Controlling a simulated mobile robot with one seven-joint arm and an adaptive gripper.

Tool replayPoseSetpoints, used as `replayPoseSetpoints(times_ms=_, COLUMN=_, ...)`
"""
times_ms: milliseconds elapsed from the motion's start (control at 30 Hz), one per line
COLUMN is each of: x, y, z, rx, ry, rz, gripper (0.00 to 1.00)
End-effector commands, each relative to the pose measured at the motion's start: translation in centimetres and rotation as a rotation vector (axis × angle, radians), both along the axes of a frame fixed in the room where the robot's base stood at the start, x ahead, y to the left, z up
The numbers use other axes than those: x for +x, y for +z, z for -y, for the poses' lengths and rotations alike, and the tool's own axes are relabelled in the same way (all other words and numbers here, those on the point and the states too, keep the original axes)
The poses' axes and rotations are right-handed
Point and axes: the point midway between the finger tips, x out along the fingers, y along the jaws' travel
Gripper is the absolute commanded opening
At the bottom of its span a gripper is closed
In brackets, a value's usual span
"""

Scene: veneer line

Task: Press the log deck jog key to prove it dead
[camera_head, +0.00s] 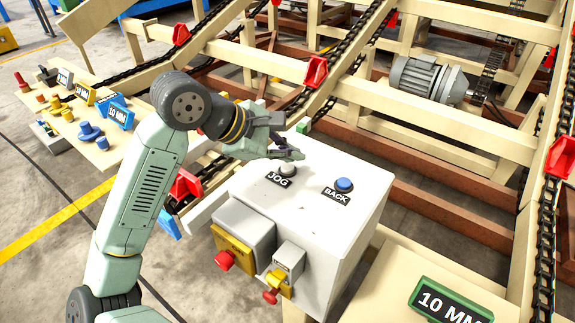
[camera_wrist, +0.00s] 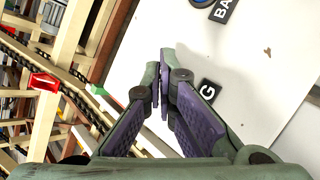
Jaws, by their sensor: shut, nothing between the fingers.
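The jog key is a pale round button (camera_head: 287,169) on top of a white control box (camera_head: 300,210), just above a black JOG label (camera_head: 279,180). My gripper (camera_head: 296,154) is shut and empty, with its fingertips over or just beyond the jog key. I cannot tell whether they touch it. In the wrist view my gripper (camera_wrist: 166,58) hides the key, and only the end of the JOG label (camera_wrist: 208,88) shows to the right of the fingers. A blue button (camera_head: 344,185) with a BACK label (camera_head: 335,196) sits to the right on the same top.
The box front carries a red knob on a yellow plate (camera_head: 232,250) and a red-knobbed yellow lock (camera_head: 278,280). Chain conveyors with red dogs (camera_head: 316,71) and a grey motor (camera_head: 428,79) lie behind. A cream table with pegs and tags (camera_head: 100,152) stands left.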

Motion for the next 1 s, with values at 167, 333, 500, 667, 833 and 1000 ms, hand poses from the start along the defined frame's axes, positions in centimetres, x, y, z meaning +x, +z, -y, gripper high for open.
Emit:
replayPoseSetpoints(times_ms=167, x=0.02, y=-0.53, z=-0.01, rx=0.0, ry=0.001, rz=0.001, gripper=0.0)
replayPoseSetpoints(times_ms=333, x=0.03, y=-0.92, z=-0.01, rx=0.0, ry=0.001, rz=0.001, gripper=0.0)
replayPoseSetpoints(times_ms=500, x=0.02, y=-0.85, z=0.0, rx=0.0, ry=0.0, rz=0.0, gripper=0.0)
replayPoseSetpoints(times_ms=667, x=0.01, y=-0.8, z=0.0, rx=0.0, ry=0.0, rz=0.0, gripper=0.0)
replayPoseSetpoints(times_ms=833, x=0.01, y=-0.86, z=0.0, rx=0.0, ry=0.0, rz=0.0, gripper=0.0)
replayPoseSetpoints(times_ms=1000, x=0.0, y=-0.99, z=-0.01, rx=0.0, ry=0.0, rz=0.0, gripper=0.0)
